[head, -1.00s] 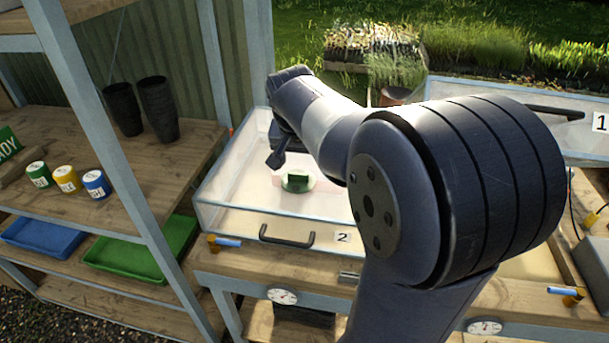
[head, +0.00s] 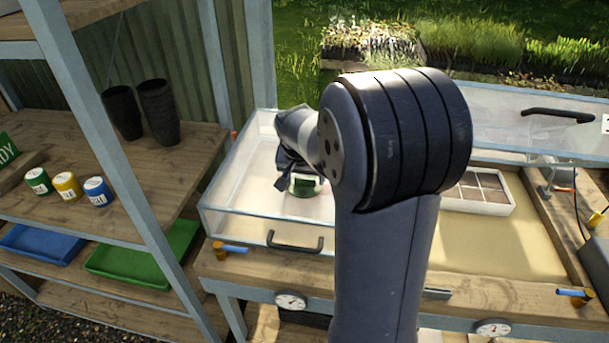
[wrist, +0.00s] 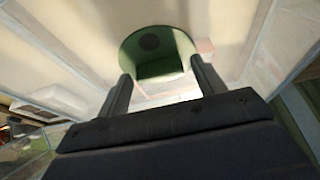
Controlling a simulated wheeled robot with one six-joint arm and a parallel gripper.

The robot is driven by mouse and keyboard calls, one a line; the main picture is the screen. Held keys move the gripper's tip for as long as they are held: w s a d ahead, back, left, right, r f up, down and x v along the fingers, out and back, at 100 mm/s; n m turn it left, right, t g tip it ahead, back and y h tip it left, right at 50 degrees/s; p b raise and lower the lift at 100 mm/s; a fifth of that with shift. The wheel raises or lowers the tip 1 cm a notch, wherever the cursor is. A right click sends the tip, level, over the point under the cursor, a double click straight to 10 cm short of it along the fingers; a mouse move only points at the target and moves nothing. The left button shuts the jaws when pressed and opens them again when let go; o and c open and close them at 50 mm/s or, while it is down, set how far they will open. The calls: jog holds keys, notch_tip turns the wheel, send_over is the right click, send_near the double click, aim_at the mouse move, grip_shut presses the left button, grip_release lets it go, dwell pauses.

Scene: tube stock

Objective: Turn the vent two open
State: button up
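The green round vent (head: 304,190) sits on the clear lid of the left cold frame (head: 235,205), and a pale rim shows around it. It also shows in the wrist view as a green disc with a dark round spot (wrist: 158,45). My gripper (wrist: 160,72) is open, with its two fingers apart on either side of the vent's near edge. I cannot tell whether the fingers touch it. In the head view my gripper (head: 287,180) is just left of the vent, and my arm hides part of that area.
A dark lid handle (head: 295,243) and a blue-handled valve (head: 232,249) are at the frame's front. On the right, an open lid (head: 500,135) stands over a bed with a seed tray (head: 480,210). Shelves with pots (head: 158,112) and three labelled cans (head: 68,186) are at left.

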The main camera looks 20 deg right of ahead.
jog(key=c, duration=0.8)
jog(key=shift+n, duration=0.4)
jog(key=n+y, duration=0.1)
jog(key=n, duration=0.2)
jog(key=shift+d+n+t+y, duration=0.15)
jog(key=shift+n+t+y, duration=0.25)
jog(key=n+b, duration=0.1)
jog(key=n, duration=0.1)
jog(key=n+y, duration=0.1)
jog(key=n, duration=0.1)
jog(key=shift+d+f+y+b, duration=0.1)
jog(key=shift+d+y+b, duration=0.05)
jog(key=shift+y+b, duration=0.2)
jog(key=n+y+b, duration=0.1)
jog(key=n, duration=0.1)
jog(key=n+b, duration=0.1)
jog(key=n, duration=0.2)
jog(key=shift+g+y, duration=0.35)
jog(key=shift+g, duration=0.05)
jog(key=n+g+y, duration=0.1)
jog(key=n, duration=0.3)
jog(key=shift+w+d+b, duration=0.1)
jog(key=shift+b, duration=0.25)
jog(key=shift+n, duration=0.3)
